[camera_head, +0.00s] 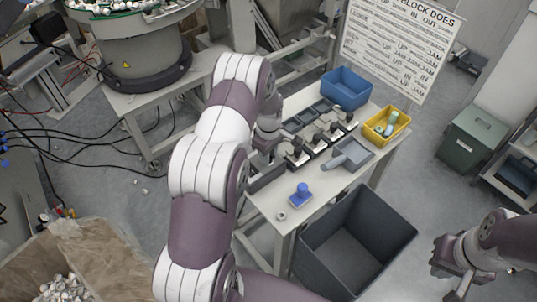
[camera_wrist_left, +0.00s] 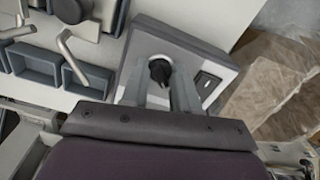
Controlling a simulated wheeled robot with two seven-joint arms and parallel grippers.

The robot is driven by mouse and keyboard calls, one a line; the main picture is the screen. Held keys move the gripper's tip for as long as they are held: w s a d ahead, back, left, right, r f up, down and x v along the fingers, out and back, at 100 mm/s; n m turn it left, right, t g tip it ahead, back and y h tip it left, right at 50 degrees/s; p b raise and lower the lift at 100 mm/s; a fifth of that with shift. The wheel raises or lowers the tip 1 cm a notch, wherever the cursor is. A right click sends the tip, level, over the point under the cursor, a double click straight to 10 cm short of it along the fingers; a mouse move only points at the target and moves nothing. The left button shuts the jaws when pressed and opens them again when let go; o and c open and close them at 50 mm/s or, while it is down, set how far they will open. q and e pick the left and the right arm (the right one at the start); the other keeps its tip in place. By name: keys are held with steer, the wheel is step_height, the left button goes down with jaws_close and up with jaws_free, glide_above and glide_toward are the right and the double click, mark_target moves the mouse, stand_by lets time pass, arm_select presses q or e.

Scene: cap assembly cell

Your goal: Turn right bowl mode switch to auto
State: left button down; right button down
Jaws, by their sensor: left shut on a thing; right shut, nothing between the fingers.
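The mode switch, a black rotary knob (camera_wrist_left: 159,68), sits on a light grey control box (camera_wrist_left: 217,66) in the left wrist view. My left gripper (camera_wrist_left: 166,82) is shut on this knob, with its fingers on either side. The knob's pointer direction and any mode labels are too small or covered to read. In the head view my left gripper (camera_head: 264,150) is at the table's left edge, partly hidden by my own arm. My right gripper (camera_head: 450,270) is shut and empty at the lower right, away from the table.
A rocker switch (camera_wrist_left: 207,83) is beside the knob. The white table (camera_head: 262,204) carries dark trays with levers, a blue bin (camera_head: 346,88), a yellow bin (camera_head: 399,121) and a blue-handled stamp (camera_head: 301,194). A dark crate (camera_head: 392,238) stands in front. A bowl feeder (camera_head: 135,50) is at upper left.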

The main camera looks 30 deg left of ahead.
arm_select(q)
steer(key=shift+w+r, duration=0.1)
steer(key=c, duration=0.8)
jaws_free()
steer(key=shift+c, duration=0.2)
steer(key=shift+r, duration=0.3)
step_height(320, 180, up, 12)
steer(key=b, duration=0.2)
